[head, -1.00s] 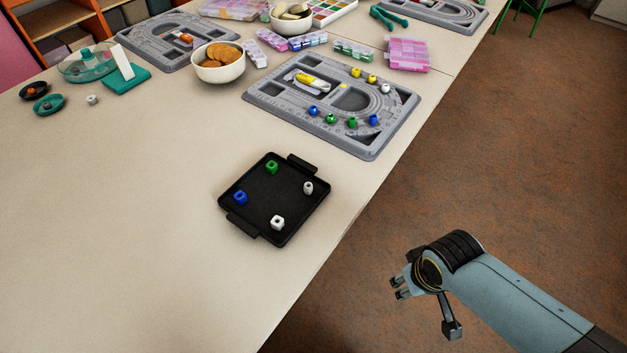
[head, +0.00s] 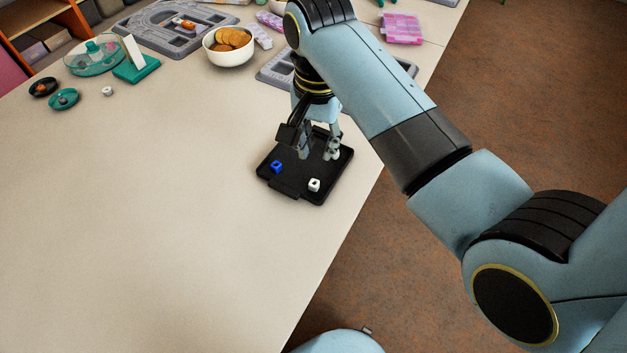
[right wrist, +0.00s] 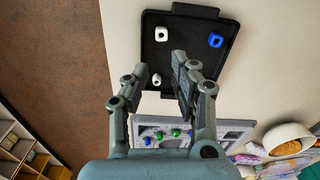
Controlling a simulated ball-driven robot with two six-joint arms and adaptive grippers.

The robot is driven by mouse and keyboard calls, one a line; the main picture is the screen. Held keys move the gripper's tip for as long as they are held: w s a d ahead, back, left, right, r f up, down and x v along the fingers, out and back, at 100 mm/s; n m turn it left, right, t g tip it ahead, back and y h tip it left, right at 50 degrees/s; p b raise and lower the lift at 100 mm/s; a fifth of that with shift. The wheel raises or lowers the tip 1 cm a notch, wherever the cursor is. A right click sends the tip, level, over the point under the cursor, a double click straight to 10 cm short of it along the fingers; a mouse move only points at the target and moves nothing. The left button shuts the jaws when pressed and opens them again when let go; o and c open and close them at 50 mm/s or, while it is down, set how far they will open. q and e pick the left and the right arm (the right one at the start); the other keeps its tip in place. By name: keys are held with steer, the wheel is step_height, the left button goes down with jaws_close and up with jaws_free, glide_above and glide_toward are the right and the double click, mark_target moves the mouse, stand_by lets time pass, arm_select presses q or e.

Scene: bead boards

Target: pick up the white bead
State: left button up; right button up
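A white cube bead (head: 314,185) sits near the front edge of the black tray (head: 299,192), with a blue bead (head: 276,166) to its left. In the right wrist view, a second, rounder white bead (right wrist: 156,79) lies on the tray between the fingers, with a gap on each side. The white cube bead (right wrist: 161,34) and blue bead (right wrist: 215,40) lie beyond the fingertips. My right gripper (head: 319,155) is open over the tray, fingers pointing down; its fingers also show in the wrist view (right wrist: 159,64). The green bead on the tray is hidden. My left gripper is out of view.
A grey bead board (head: 272,72) is partly hidden behind my right arm. A bowl of orange-brown discs (head: 228,60) stands to its left. The table's right edge runs close beside the tray. The table left of the tray is clear.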

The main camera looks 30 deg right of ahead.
glide_above(314, 180)
step_height(314, 180, down, 5)
steer(key=shift+s+d+r+b, duration=0.1)
steer(key=shift+s+d+b, duration=0.05)
steer(key=shift+b, duration=0.2)
steer(key=f, duration=0.5)
steer(key=shift+s+a+f, duration=0.1)
steer(key=shift+a+f, duration=0.2)
steer(key=c, duration=0.3)
